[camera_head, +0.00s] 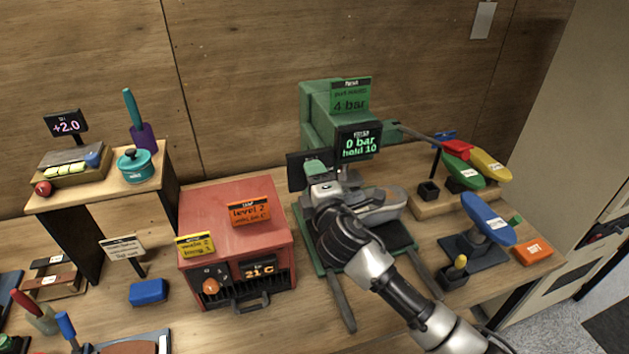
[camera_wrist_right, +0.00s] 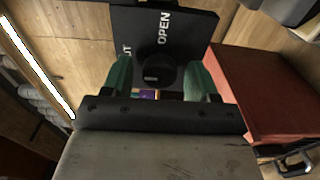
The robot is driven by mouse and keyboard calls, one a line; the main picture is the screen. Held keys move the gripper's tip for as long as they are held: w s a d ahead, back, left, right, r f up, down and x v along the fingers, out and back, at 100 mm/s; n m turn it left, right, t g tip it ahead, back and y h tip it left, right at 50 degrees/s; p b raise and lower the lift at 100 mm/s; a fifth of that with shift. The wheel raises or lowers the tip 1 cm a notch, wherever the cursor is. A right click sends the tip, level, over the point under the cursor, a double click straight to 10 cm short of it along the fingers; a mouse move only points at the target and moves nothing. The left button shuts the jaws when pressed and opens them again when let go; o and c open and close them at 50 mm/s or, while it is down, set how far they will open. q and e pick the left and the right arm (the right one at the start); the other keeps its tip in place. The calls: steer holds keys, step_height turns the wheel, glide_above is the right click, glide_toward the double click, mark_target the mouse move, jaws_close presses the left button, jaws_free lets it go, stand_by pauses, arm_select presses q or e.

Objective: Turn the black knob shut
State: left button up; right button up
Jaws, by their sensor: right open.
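The black knob (camera_wrist_right: 155,72) shows in the right wrist view on a dark plate (camera_wrist_right: 182,22) marked "OPEN", with a second label partly hidden, ending in "UT". My right gripper (camera_wrist_right: 162,78) is open, with one green finger on each side of the knob. I cannot tell whether the fingers touch it. In the head view my right gripper (camera_head: 314,170) is at the dark plate (camera_head: 296,172) on the left side of the green press (camera_head: 318,118); the knob is hidden there. The press display (camera_head: 359,142) reads "0 bar hold 10". My left gripper is not in view.
A red heater box (camera_head: 215,215) stands left of the press. A grey shoe (camera_head: 385,208) sits in the press behind my right arm. Colored soles (camera_head: 487,219) on stands are at the right. A wooden shelf (camera_head: 110,192) stands at the far left.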

steer(key=b+v, duration=0.2)
steer(key=v, duration=0.8)
steer(key=shift+s+b, duration=0.4)
steer(key=shift+d, duration=0.1)
